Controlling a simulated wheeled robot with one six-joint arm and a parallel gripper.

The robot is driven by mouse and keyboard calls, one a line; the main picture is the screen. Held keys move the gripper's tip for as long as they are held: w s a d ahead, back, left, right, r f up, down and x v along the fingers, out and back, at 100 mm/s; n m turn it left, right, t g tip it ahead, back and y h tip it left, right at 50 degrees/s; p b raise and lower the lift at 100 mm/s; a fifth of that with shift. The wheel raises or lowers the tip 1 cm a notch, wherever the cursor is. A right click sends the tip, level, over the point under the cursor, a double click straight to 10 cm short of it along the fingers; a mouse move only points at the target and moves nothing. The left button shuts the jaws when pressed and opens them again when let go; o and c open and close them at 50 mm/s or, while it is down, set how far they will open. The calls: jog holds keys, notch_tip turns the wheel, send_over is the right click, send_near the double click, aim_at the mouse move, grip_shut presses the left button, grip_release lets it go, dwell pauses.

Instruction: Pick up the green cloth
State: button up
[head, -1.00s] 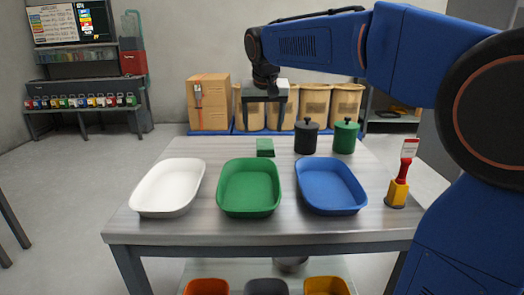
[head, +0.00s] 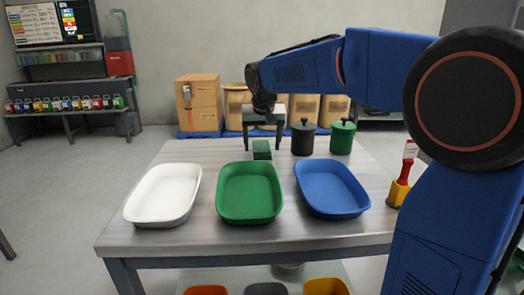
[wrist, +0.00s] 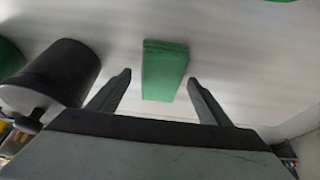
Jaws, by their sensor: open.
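The green cloth (head: 262,150) is a small folded block lying on the table behind the green tray. It also shows in the wrist view (wrist: 165,70), ahead of and between the two fingers. My gripper (head: 263,148) points down above the far part of the table, over the cloth in the head view. In the wrist view my gripper (wrist: 158,82) is open and empty, with a finger on either side of the cloth's near end. I cannot tell its exact height above the cloth.
A black lidded canister (head: 303,138) stands just right of the cloth, close to my gripper, with a green canister (head: 342,137) beyond it. White (head: 163,194), green (head: 249,192) and blue (head: 331,188) trays line the front. A yellow-based red-handled brush (head: 401,180) stands at the right.

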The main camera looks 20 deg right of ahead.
aim_at(261, 146)
jog(key=c, duration=1.1)
jog(key=shift+c, duration=0.2)
jog(key=shift+r, duration=0.15)
notch_tip(261, 146, up, 10)
jog(key=o, duration=0.3)
jog(key=shift+c, duration=1)
jog(key=shift+a, duration=0.15)
